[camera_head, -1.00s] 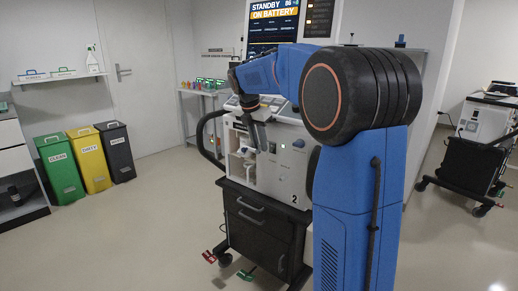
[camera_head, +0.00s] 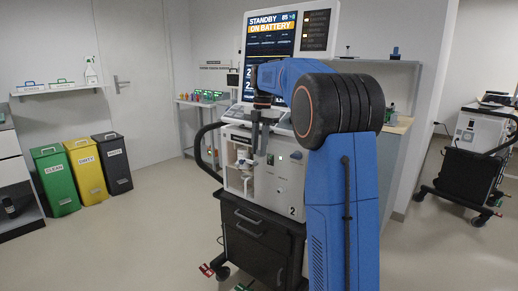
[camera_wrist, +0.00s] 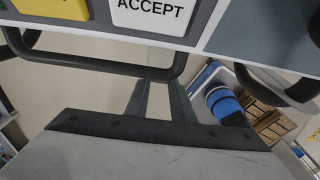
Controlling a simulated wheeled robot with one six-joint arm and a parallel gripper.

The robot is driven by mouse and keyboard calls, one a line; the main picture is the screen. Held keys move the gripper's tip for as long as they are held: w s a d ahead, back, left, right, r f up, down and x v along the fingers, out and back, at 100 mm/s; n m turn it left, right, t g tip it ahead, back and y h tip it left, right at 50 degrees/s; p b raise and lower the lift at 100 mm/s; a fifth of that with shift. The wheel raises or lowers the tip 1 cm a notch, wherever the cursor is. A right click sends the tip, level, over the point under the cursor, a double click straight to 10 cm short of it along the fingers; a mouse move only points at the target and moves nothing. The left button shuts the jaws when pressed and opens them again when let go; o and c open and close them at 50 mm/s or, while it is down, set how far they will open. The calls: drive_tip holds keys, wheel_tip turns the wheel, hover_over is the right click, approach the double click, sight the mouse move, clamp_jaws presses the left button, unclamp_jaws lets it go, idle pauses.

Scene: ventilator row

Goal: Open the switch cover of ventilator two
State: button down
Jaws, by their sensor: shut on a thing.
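Ventilator two (camera_head: 292,192) is the white unit marked "2" on a black cart, with its screen (camera_head: 270,32) reading "STANDBY ON BATTERY". My gripper (camera_head: 262,152) points down at its front face, beside small white fittings and a green light. In the wrist view my gripper's two dark fingers (camera_wrist: 160,86) reach up the picture, close together, below a dark bar. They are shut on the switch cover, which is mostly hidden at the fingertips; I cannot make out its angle. An ACCEPT key (camera_wrist: 150,12) shows at the top of the wrist view.
A black cart handle (camera_head: 199,150) curves out at the ventilator's left. Green, yellow and black bins (camera_head: 87,172) stand at the far left. Another ventilator cart (camera_head: 462,178) stands at the right. The floor at the front left is clear.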

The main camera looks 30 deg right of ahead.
drive_tip(key=c, duration=1.5)
unclamp_jaws()
drive_tip(key=shift+f, duration=0.1)
drive_tip(key=r, duration=0.5)
drive_tip(key=d+r, duration=0.1)
drive_tip(key=r, duration=1.1)
drive_tip(key=shift+w+d+r, duration=0.15)
drive_tip(key=shift+w+d, duration=0.2)
